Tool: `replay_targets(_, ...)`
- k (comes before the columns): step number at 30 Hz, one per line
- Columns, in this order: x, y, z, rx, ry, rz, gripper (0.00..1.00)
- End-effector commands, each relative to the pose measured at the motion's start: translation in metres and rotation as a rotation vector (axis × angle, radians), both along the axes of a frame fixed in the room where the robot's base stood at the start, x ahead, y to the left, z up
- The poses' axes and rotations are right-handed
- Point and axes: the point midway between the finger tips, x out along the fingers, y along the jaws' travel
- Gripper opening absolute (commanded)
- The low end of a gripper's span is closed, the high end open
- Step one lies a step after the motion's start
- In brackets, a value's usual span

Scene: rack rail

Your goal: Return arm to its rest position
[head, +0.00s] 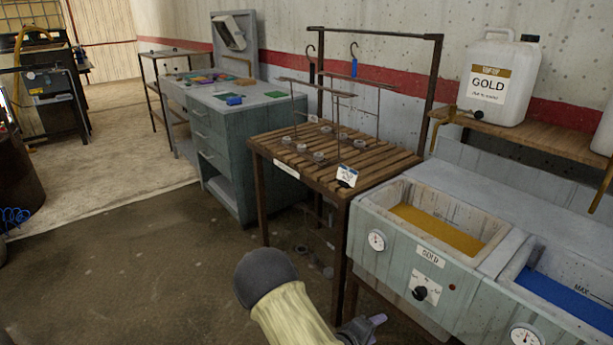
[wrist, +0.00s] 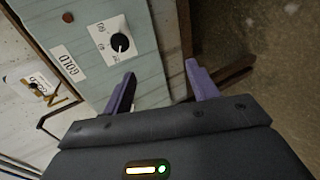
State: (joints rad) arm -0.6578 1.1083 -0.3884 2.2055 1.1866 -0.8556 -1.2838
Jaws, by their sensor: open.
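My gripper (head: 376,321) shows at the bottom of the head view, low in front of the gold tank's front panel. In the wrist view my gripper (wrist: 158,82) has its two purple fingers apart, with nothing between them. Past the fingers are the tank panel's edge, a dark post and the floor. My arm's pale forearm and dark round joint are at the bottom centre of the head view. The panel's black knob (head: 420,293) also shows in the wrist view (wrist: 120,42), apart from the fingers.
The gold tank (head: 366,217) and a blue-filled tank (head: 516,264) stand at the right. A slatted wooden table (head: 390,163) with a wire rack is behind my arm. A white GOLD jug (head: 500,60) stands on a shelf. Open floor (head: 120,270) lies to the left.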

Motion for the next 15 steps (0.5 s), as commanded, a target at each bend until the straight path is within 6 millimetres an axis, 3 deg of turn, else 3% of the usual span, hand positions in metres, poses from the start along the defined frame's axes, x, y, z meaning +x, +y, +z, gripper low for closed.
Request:
replay_targets(8, -0.005, 0.026, 0.021, 0.507, 0.004, -0.091, 0.59)
replay_targets(15, -0.025, 0.048, 0.061, 0.850, 0.040, -0.170, 0.59)
